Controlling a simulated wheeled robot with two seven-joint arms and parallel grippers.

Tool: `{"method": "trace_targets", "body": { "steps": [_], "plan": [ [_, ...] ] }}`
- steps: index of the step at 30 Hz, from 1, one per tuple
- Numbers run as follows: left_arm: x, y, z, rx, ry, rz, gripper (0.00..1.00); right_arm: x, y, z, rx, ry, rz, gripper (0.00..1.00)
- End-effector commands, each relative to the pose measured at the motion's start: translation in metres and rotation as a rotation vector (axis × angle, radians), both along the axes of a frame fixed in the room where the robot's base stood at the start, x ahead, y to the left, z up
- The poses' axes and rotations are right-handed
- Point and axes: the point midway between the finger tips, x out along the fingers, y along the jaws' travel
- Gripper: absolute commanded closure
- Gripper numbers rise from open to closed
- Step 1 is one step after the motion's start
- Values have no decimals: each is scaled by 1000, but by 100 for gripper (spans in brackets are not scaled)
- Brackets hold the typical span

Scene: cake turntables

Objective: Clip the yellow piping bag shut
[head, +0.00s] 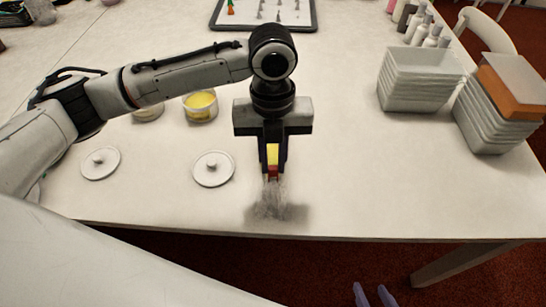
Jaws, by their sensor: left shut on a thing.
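My left gripper (273,172) points down over the front middle of the table. Its black fingers are shut on a narrow yellow piece (272,154) with a red part (273,171) at its lower end. I cannot tell whether this is a clip or part of the yellow piping bag. A crumpled, see-through greyish shape (270,200), perhaps a piping bag, is just below the fingertips, near the table's front edge. I cannot tell whether it touches the red part or the tabletop. My right gripper is not in view.
Stacked white trays (420,80) stand at the right. A dark-rimmed tray (264,27) is at the back. The table's front right is clear.

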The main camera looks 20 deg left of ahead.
Motion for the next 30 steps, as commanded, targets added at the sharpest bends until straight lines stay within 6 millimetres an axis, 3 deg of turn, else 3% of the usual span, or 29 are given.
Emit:
{"method": "trace_targets", "body": {
  "steps": [30],
  "plan": [
    [0, 0, -2, 0, 0, 0, 98, -1, 1, 10, 2, 1, 1, 61]
  ]
}}
